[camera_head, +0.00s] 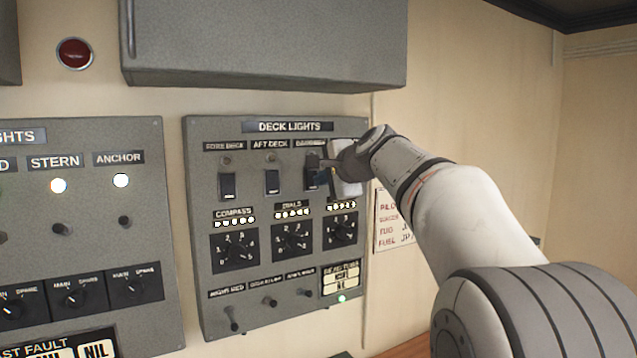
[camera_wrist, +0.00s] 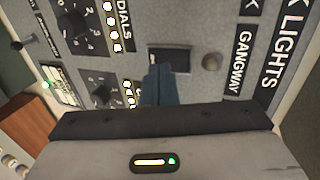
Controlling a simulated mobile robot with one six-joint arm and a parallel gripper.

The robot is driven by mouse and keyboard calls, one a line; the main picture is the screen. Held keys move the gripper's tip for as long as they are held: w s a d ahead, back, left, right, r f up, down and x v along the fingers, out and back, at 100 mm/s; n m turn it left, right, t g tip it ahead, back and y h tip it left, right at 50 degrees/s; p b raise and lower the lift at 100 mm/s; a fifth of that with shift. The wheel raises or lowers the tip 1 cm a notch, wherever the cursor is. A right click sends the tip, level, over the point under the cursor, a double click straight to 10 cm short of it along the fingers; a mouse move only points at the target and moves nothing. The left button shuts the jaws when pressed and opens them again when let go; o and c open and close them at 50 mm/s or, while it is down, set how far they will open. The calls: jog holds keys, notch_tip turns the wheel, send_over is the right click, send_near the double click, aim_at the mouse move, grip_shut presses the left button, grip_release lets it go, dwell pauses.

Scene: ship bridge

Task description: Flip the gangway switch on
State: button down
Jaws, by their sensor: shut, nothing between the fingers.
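The gangway switch (camera_head: 311,171) is a black rocker in the top row of the grey deck lights panel (camera_head: 196,180), right of the aft deck switch (camera_head: 272,182). In the wrist view the switch (camera_wrist: 169,60) lies at the fingertips, which cover part of it. The gangway label (camera_wrist: 240,58) reads clearly there, and the round lamp (camera_wrist: 211,62) beside the switch looks unlit. My gripper (camera_head: 324,177) is shut and empty, in front of the switch; it also shows in the wrist view (camera_wrist: 159,72). I cannot tell whether the fingertips touch the rocker.
Rotary dials (camera_head: 234,250) and small toggles (camera_head: 233,319) sit below the switches. The fore deck switch (camera_head: 228,185) is at the left. A grey cabinet (camera_head: 262,45) overhangs the panel, and another panel (camera_head: 85,225) stands to the left.

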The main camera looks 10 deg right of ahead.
jog(key=b+v, duration=0.2)
jog(key=v, duration=0.9)
jog(key=shift+s+d+r, duration=0.2)
jog(key=shift+s+r, duration=0.05)
jog(key=shift+s, duration=0.05)
